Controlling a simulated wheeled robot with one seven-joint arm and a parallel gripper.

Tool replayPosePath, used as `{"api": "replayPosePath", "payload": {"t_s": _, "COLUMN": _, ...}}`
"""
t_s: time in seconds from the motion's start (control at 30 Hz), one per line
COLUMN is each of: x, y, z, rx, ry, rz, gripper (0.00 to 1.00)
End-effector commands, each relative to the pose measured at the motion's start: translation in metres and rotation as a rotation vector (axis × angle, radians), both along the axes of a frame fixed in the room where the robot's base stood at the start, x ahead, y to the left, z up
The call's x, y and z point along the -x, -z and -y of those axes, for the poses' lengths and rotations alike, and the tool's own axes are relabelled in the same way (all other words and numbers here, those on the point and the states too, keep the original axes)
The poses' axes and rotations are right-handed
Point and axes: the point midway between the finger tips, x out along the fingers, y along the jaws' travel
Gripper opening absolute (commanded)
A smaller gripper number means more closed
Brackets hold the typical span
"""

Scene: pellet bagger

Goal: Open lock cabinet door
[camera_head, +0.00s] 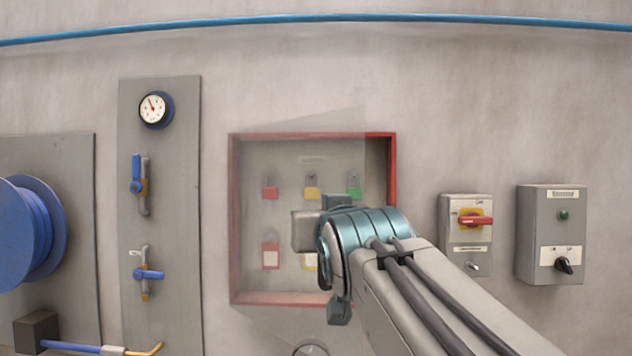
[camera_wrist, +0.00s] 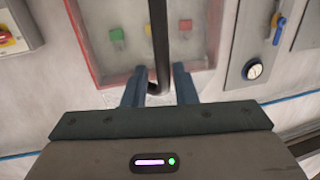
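The lock cabinet (camera_head: 313,134) is a shallow red-framed box on the wall. Its clear door (camera_head: 345,122) stands ajar, with its left side at the frame and its right side out from the wall. My gripper, at the end of the arm in front of the cabinet's lower right, has its fingers hidden in the head view. The red frame also shows in the wrist view (camera_wrist: 82,45).
Red, yellow and green padlocks (camera_head: 312,192) hang inside the cabinet. A valve panel with a gauge (camera_head: 156,109) and a blue hose reel (camera_head: 35,230) are to the left. A red-handled switch box (camera_head: 466,235) and a grey control box (camera_head: 550,235) are to the right.

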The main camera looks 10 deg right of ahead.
Motion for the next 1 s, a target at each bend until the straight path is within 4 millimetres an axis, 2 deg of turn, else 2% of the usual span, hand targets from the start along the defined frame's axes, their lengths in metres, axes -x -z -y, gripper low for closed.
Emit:
{"api": "replayPosePath", "payload": {"t_s": 0.03, "x": 0.006, "y": -0.014, "z": 0.007, "rx": -0.001, "ry": 0.000, "rz": 0.026, "gripper": 0.29}}
{"api": "replayPosePath", "payload": {"t_s": 0.1, "x": 0.010, "y": -0.022, "z": 0.016, "rx": -0.001, "ry": 0.001, "rz": 0.031, "gripper": 0.29}}
{"api": "replayPosePath", "payload": {"t_s": 0.3, "x": 0.022, "y": -0.042, "z": 0.043, "rx": 0.000, "ry": 0.005, "rz": 0.039, "gripper": 0.29}}
{"api": "replayPosePath", "payload": {"t_s": 0.63, "x": 0.034, "y": -0.063, "z": 0.081, "rx": -0.001, "ry": -0.001, "rz": 0.026, "gripper": 0.29}}
{"api": "replayPosePath", "payload": {"t_s": 0.8, "x": 0.038, "y": -0.067, "z": 0.091, "rx": 0.000, "ry": 0.000, "rz": 0.022, "gripper": 0.29}}
{"api": "replayPosePath", "payload": {"t_s": 1.0, "x": 0.038, "y": -0.068, "z": 0.094, "rx": 0.000, "ry": 0.001, "rz": 0.019, "gripper": 0.29}}
